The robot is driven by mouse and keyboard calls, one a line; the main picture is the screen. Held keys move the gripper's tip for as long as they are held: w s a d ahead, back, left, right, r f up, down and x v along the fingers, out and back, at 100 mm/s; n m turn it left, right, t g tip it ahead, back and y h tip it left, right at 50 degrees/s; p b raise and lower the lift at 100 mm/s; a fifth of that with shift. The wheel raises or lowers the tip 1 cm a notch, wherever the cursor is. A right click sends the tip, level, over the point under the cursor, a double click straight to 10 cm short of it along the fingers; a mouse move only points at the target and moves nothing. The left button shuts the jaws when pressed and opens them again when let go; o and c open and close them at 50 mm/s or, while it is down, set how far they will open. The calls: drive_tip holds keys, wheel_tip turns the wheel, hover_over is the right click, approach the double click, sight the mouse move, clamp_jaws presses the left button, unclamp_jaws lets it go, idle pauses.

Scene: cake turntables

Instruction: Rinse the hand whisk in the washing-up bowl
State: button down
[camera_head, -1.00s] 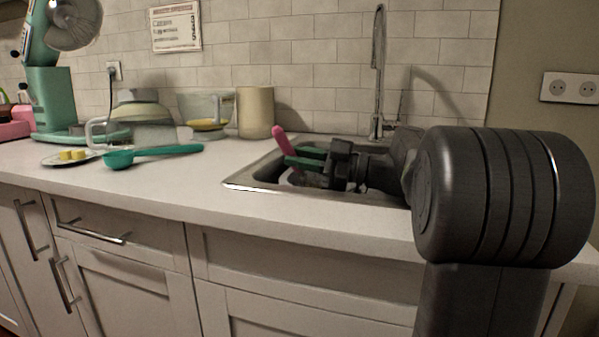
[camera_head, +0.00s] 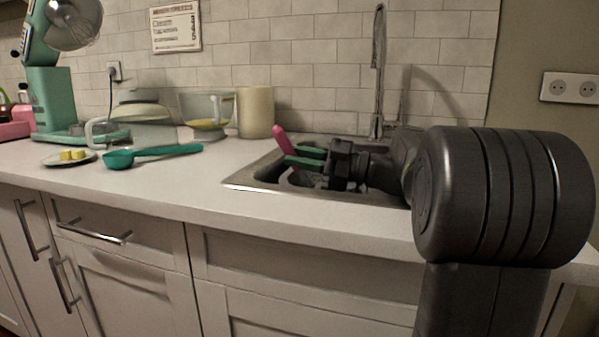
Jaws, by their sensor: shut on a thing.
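A pink handle (camera_head: 283,140), which looks like the hand whisk's, sticks up and leans to the left over the sink. My gripper (camera_head: 294,155) has green fingers and is shut on this handle, low over the sink's left part. The whisk's lower end is down in the sink (camera_head: 246,183), and its wires cannot be made out. I cannot clearly tell the washing-up bowl apart inside the sink, because the front rim and my arm hide much of it.
A tall tap (camera_head: 377,75) stands behind the sink. Left of the sink are a cream canister (camera_head: 255,112), a clear jug (camera_head: 207,112), a green scoop (camera_head: 150,153), a small plate (camera_head: 52,160) and a green stand mixer (camera_head: 50,100). The counter front is clear.

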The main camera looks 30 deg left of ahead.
wheel_tip(320, 180, up, 19)
drive_tip(key=p, duration=0.8)
drive_tip(key=shift+r+p, duration=0.15)
drive_tip(key=shift+p, duration=0.25)
idle(0.6)
idle(2.0)
wheel_tip(320, 180, up, 4)
drive_tip(key=shift+f+p, duration=0.1)
drive_tip(key=shift+p, duration=0.85)
wheel_tip(320, 180, down, 8)
drive_tip(key=b, duration=0.4)
idle(0.4)
